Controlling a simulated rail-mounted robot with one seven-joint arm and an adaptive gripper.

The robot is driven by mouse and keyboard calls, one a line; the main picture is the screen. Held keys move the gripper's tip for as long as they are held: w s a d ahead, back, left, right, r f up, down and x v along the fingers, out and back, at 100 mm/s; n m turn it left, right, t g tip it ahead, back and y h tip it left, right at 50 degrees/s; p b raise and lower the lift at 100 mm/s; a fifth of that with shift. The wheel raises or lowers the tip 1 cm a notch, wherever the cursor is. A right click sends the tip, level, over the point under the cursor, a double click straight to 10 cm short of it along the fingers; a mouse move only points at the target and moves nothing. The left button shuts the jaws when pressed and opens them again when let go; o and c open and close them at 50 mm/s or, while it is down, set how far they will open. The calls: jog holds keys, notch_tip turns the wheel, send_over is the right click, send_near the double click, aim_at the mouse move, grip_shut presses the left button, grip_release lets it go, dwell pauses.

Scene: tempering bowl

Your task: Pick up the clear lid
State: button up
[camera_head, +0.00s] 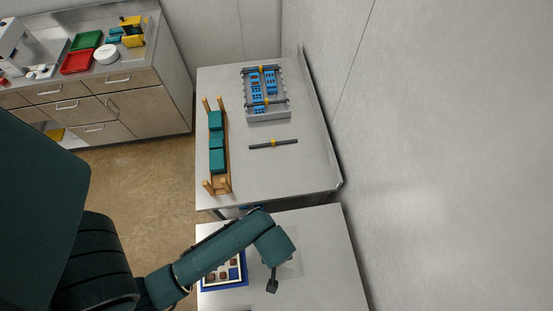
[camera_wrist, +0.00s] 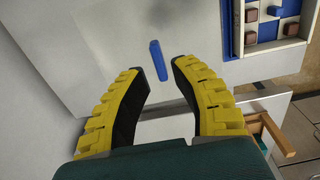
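In the wrist view, a short blue bar (camera_wrist: 158,60) lies just beyond my fingertips, between them in the picture. It looks like the handle of the clear lid, but the clear part barely shows against the pale table. In the head view, a faint see-through sheet edge shows right of my wrist, and my arm hides the handle. My gripper (camera_wrist: 156,70) is open, its two yellow-backed fingers apart with nothing between them. It also shows in the head view as a small dark shape (camera_head: 272,284) above the near table. I cannot tell the exact gap to the bar.
A blue-edged tray (camera_head: 226,287) with brown blocks lies left of my gripper, partly under my arm; it shows upper right in the wrist view (camera_wrist: 277,46). Behind, another table holds a wooden rack (camera_head: 229,160), a dark rod (camera_head: 264,145) and a grey fixture (camera_head: 268,115). A wall stands right.

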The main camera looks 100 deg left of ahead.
jog(key=shift+w+f, duration=0.15)
jog(key=shift+f, duration=2.45)
grip_shut()
